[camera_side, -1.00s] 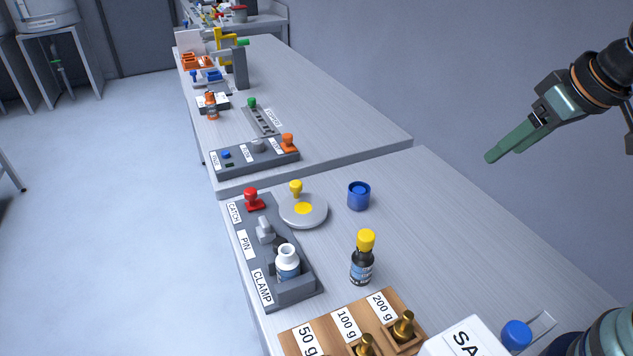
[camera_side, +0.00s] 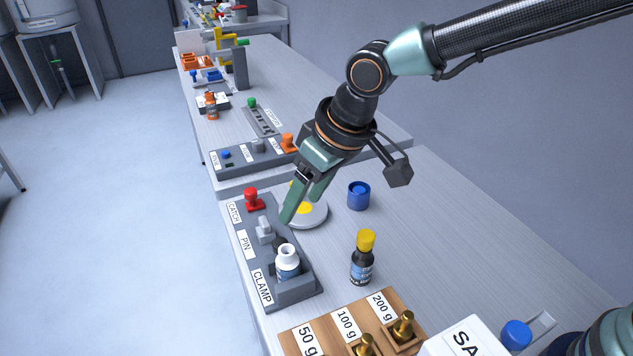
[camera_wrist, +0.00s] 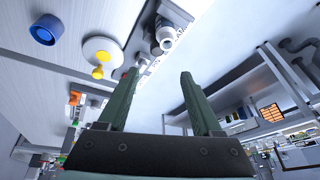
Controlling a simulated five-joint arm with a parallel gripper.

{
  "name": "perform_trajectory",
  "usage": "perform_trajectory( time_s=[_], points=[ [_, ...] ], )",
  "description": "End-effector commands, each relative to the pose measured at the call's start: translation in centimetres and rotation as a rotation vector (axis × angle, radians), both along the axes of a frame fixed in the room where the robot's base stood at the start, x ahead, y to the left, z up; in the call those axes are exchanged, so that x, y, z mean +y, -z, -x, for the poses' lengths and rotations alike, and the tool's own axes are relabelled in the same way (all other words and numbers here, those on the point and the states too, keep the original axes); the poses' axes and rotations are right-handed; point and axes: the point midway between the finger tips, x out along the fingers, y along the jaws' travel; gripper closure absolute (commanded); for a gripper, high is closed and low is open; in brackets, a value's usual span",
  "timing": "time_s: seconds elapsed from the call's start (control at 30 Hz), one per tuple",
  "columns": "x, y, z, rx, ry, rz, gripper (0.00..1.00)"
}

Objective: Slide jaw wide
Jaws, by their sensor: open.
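A grey panel (camera_side: 239,207) labelled CATCH, PIN and CLAMP lies at the table's left edge in the side view. At its CLAMP end, a white bottle (camera_side: 287,265) stands at a grey clamp block (camera_side: 298,290). A dark part (camera_side: 279,243) shows just behind the bottle; I cannot tell whether it is the jaw. My gripper (camera_side: 301,206) is open and empty, pointing down above the panel's right side, behind the bottle. In the wrist view my gripper (camera_wrist: 158,74) has its fingers apart, with the white bottle (camera_wrist: 167,37) beyond them.
A red knob (camera_side: 251,198) and grey pin (camera_side: 264,230) share the panel. A round plate (camera_side: 318,213) with a yellow knob is partly behind my fingers. A blue cup (camera_side: 359,196), yellow-capped bottle (camera_side: 362,262) and wooden weight tray (camera_side: 330,318) stand nearby.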

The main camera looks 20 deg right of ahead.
Motion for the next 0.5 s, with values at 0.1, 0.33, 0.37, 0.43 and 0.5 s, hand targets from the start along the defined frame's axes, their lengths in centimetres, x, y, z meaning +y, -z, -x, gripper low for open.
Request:
perform_trajectory(
  time_s=[0.1,0.33,0.37,0.43,0.5],
  points=[
    [0.7,0.7,0.0,0.003,-0.009,0.001,0.33],
    [1.1,3.3,-0.9,0.004,-0.007,0.004,0.33],
    [1.2,3.8,-1.1,0.004,-0.007,0.004,0.33],
    [1.4,5.1,-1.5,0.004,-0.006,0.004,0.33],
    [1.6,6.2,-2.0,0.003,-0.006,0.005,0.33]
  ],
)
